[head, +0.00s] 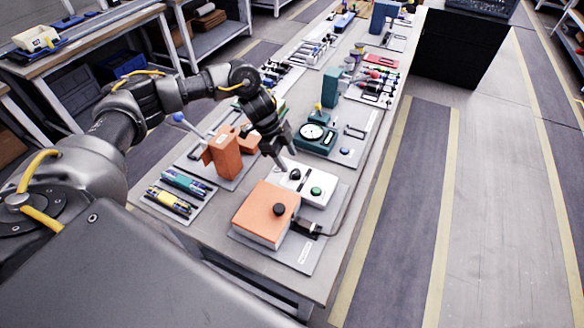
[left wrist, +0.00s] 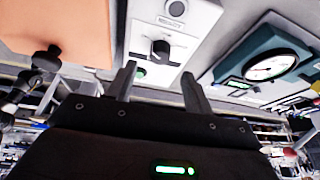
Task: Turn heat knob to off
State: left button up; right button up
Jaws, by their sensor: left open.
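A white control box (head: 304,184) stands beside an orange block (head: 266,214) on the bench. It carries a black knob (head: 295,174) and a green button (head: 316,191). The orange block has its own black knob (head: 279,209). No readable label shows which knob is for heat. My left gripper (head: 284,162) is at the far edge of the white box, near its black knob. In the left wrist view my left gripper (left wrist: 159,72) is open and empty. The white box's black knob (left wrist: 160,48) shows ahead, between the fingertips, apparently not held. My right gripper is out of view.
A teal dial gauge (head: 316,136) stands behind the white box. Pens lie on a tray (head: 155,200) at the left. A black cable and plug lie right of the orange block.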

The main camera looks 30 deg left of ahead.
pick_arm(q)
jog(key=v, duration=0.5)
jog(key=shift+b, duration=0.35)
